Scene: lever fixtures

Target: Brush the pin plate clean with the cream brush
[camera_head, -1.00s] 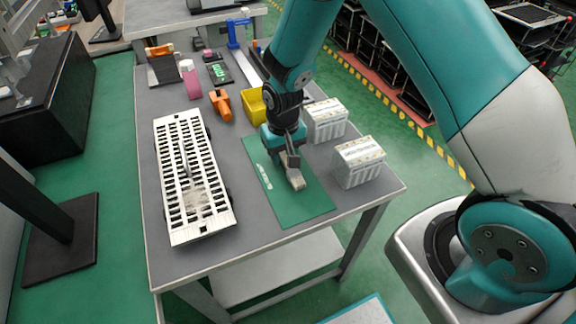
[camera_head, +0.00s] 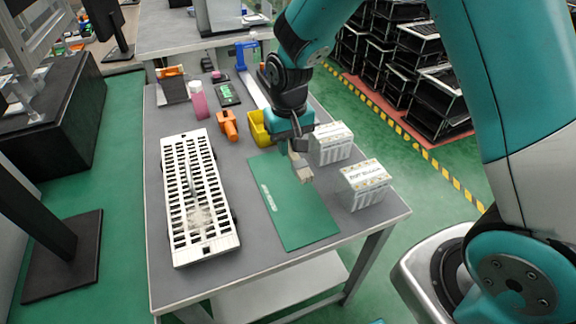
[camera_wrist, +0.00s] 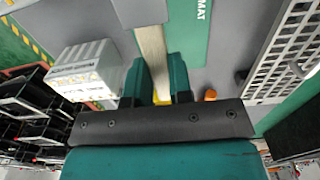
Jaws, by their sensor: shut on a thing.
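The pin plate (camera_head: 177,160) is a long white slotted plate on the left of the table. A thin upright piece stands near its middle, and a pale speckled patch (camera_head: 200,218) lies on its near half. Part of the plate shows at the right of the wrist view (camera_wrist: 285,55). My gripper (camera_head: 297,146) is shut on the cream brush (camera_head: 302,170), which hangs down near the right edge of the green mat. In the wrist view the brush (camera_wrist: 152,45) projects from between the fingers (camera_wrist: 160,82). The brush is apart from the plate.
The green mat (camera_head: 296,218) lies bare between the plate and two white boxes (camera_head: 364,184) (camera_head: 331,143). A yellow bin (camera_head: 258,128), orange part (camera_head: 227,125) and pink bottle (camera_head: 198,99) stand behind. Grey table is clear in front of the plate.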

